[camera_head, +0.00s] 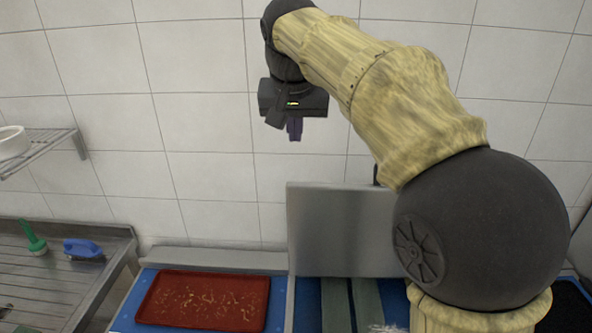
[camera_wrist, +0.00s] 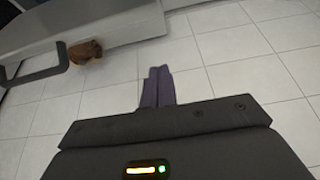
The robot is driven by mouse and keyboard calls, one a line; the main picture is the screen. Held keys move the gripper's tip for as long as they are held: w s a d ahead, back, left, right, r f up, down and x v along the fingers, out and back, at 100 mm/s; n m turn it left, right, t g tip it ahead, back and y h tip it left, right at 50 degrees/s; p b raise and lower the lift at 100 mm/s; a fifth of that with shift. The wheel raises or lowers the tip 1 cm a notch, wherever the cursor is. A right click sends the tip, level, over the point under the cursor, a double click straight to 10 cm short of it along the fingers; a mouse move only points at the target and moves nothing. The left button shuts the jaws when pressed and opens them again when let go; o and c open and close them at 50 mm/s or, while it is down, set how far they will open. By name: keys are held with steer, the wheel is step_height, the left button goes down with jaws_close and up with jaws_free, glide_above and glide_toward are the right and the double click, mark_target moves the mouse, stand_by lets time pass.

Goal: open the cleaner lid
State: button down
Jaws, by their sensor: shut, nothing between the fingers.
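A flat steel panel (camera_head: 335,232), which looks like the cleaner lid, stands upright behind a blue machine bed with grey-green strips (camera_head: 368,303). A dark handle shows at its upper right edge, partly hidden by my arm. My gripper (camera_head: 295,133) is shut and empty, in the air above and apart from the panel, in front of the tiled wall. In the wrist view its fingers (camera_wrist: 157,84) are together, pointing at tiles. A dark bar handle (camera_wrist: 40,74) on a steel surface (camera_wrist: 120,25) shows at the upper left there, apart from the fingers.
A red tray (camera_head: 203,300) with crumbs lies on the blue surface left of the panel. A steel table at the left holds a green brush (camera_head: 34,240) and a blue-handled tool (camera_head: 82,249). A wire shelf (camera_head: 45,148) carries a white bowl (camera_head: 12,142).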

steer(key=shift+w+f+p, duration=0.15)
steer(key=shift+f+p, duration=1.55)
steer(key=shift+f, duration=3.1)
